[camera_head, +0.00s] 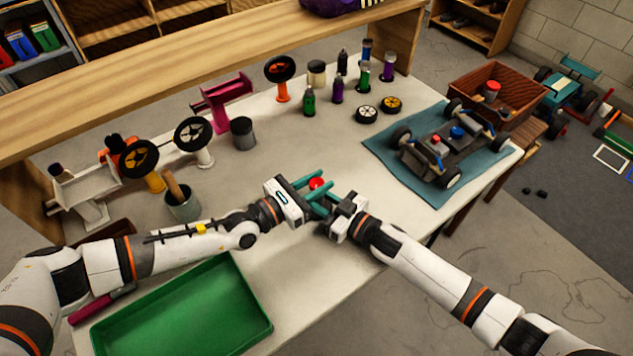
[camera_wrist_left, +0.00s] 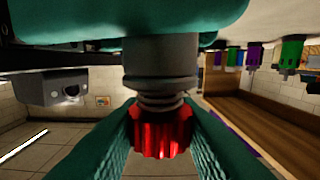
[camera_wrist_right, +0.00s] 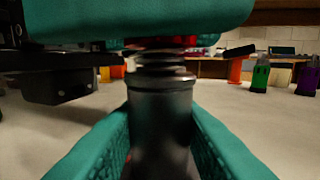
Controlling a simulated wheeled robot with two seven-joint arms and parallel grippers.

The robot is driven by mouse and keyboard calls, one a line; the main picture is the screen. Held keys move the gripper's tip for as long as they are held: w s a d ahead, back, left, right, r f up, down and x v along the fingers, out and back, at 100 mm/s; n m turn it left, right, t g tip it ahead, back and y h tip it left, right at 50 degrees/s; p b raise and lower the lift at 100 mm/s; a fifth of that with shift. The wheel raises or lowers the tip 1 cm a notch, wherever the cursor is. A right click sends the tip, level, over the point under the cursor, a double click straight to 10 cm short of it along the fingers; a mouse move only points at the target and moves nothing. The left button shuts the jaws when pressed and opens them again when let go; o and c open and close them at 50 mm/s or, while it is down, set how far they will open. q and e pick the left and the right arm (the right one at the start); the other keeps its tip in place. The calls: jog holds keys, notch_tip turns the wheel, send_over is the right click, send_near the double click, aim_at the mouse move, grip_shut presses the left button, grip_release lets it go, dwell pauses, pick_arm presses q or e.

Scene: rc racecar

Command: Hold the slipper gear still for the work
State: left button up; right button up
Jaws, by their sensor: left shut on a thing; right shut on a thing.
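The slipper gear is a red ribbed piece (camera_head: 317,183) joined to a dark grey stepped cylinder. My left gripper (camera_head: 314,187) is shut on the red ribbed part (camera_wrist_left: 160,135), which sits between its teal fingers in the left wrist view. My right gripper (camera_head: 328,203) is shut on the dark cylinder (camera_wrist_right: 160,115), with a bit of red showing above it in the right wrist view. The two grippers meet closely above the table, their teal fingers overlapping in the head view. The gripped faces are hidden by the fingers.
A green tray (camera_head: 262,325) lies at the front left of the white table (camera_head: 330,125). A car chassis (camera_head: 440,150) rests on a blue mat (camera_head: 378,150) at the right. Wheels on stands, bottles and a cup (camera_head: 183,207) stand along the back and left.

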aim_at(317, 183)
pick_arm(q)
jog(key=shift+r+m, duration=0.1)
jog(key=shift+m, duration=0.2)
jog(key=m+g+h, duration=0.1)
jog(key=g, duration=0.1)
jog(key=m+g+h, duration=0.1)
jog(key=m+g, duration=0.1)
jog(key=g, duration=0.1)
jog(key=shift+w+m+g+h, duration=0.1)
jog(key=shift+m+g+h, duration=0.2)
jog(key=shift+h, duration=0.1)
pick_arm(e)
jog(key=shift+a, duration=0.1)
pick_arm(q)
jog(key=m+g, duration=0.2)
jog(key=g, duration=0.1)
jog(key=m+g, duration=0.2)
jog(key=g, duration=0.2)
jog(key=shift+h, duration=0.3)
jog(key=shift+m+g, duration=0.4)
jog(key=shift+g, duration=0.1)
jog(key=o, duration=1)
notch_tip(317, 183, up, 10)
jog(key=shift+f, duration=0.1)
